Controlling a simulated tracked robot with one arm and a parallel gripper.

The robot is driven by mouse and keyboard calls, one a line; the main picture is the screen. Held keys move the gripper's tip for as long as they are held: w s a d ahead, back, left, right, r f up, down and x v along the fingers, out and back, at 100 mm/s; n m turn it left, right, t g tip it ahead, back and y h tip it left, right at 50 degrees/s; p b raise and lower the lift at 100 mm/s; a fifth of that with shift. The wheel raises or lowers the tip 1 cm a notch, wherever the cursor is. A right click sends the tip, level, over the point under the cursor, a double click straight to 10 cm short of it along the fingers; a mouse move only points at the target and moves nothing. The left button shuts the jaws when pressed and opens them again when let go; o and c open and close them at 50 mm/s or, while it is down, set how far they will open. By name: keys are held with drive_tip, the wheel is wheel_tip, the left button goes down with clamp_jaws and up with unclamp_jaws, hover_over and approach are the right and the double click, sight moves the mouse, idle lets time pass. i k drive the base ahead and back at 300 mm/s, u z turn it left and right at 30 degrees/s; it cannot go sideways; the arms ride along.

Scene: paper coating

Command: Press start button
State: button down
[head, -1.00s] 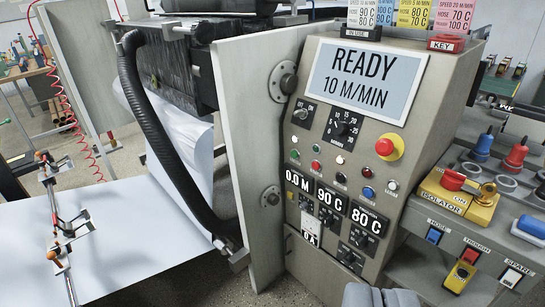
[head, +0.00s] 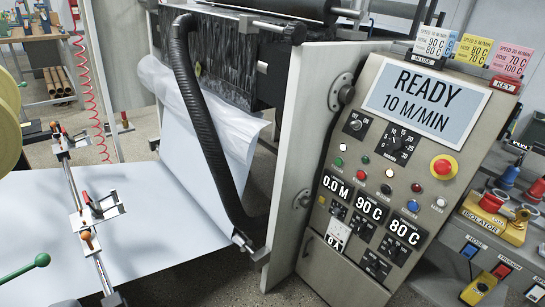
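The grey control panel (head: 340,268) stands tilted at the right of the head view. Its screen (head: 425,100) reads READY 10 M/MIN. Below the screen are several small round buttons or lamps, among them a green one (head: 339,161), a red one (head: 361,174), a blue one (head: 413,206) and a white one (head: 438,202). Their labels are too small to read, so I cannot tell which is the start button. A red mushroom button on a yellow base (head: 443,167) sits at the panel's right. My gripper is not in view.
A rotary switch (head: 355,125) and a speed dial (head: 398,141) sit under the screen. A black hose (head: 205,120) and a white web (head: 120,215) fill the left. A bench with a yellow isolator (head: 494,217) stands right of the panel.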

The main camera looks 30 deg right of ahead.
sight(338, 161)
drive_tip(key=u, duration=0.95)
drive_tip(key=i, duration=1.2)
drive_tip(key=z, duration=3.25)
drive_tip(key=i, duration=1.05)
drive_tip(key=z, duration=0.05)
